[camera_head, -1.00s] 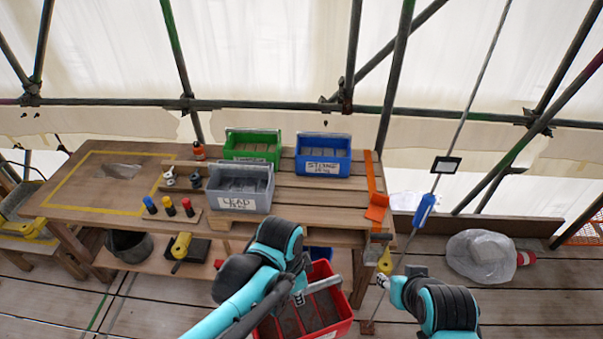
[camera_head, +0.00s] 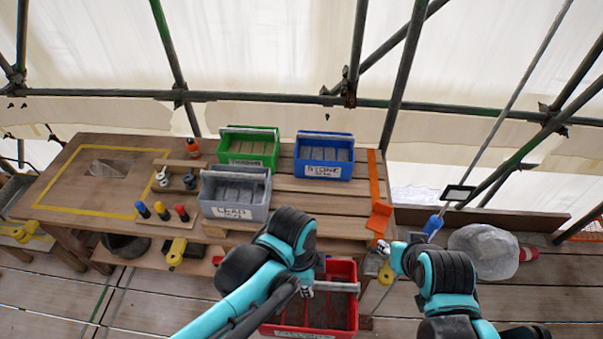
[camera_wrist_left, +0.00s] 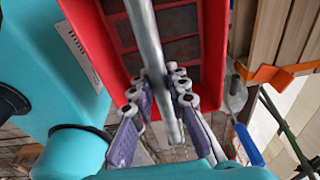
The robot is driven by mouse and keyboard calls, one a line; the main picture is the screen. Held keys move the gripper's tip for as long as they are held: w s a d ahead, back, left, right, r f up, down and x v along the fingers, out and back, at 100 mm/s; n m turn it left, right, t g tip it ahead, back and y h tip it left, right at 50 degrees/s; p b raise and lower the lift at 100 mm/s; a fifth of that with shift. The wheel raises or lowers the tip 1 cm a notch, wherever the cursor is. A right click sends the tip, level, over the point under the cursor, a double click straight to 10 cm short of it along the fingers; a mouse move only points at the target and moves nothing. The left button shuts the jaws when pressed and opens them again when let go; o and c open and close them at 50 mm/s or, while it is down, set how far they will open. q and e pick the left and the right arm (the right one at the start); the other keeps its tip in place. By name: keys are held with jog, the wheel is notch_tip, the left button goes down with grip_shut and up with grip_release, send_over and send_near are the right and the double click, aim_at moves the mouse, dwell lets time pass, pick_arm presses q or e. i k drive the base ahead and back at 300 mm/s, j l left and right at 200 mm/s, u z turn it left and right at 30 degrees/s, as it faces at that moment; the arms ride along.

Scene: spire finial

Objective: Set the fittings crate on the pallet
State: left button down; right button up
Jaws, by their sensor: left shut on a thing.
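A red crate (camera_head: 349,310) with a metal bar handle and dark contents hangs in front of the bench; its label is unreadable. It also fills the top of the left wrist view (camera_wrist_left: 90,35). My left gripper (camera_head: 307,290) is shut on the crate's handle, and its fingers (camera_wrist_left: 158,95) sit either side of the bar in the wrist view. The slatted pallet (camera_head: 335,215) lies on the right part of the bench, bearing a green crate (camera_head: 248,148), a blue crate (camera_head: 324,157) and a grey crate (camera_head: 235,194). My right gripper (camera_head: 384,246) is beside the bench's right end; its jaws are unclear.
The front right of the pallet is bare, beside the grey crate. An orange strip and bracket (camera_head: 379,217) edge its right side. A pole with a blue handle (camera_head: 432,225) stands near my right arm. Colored bottles (camera_head: 162,211) stand left of the grey crate.

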aim_at(318, 209)
jog(key=i, duration=0.9)
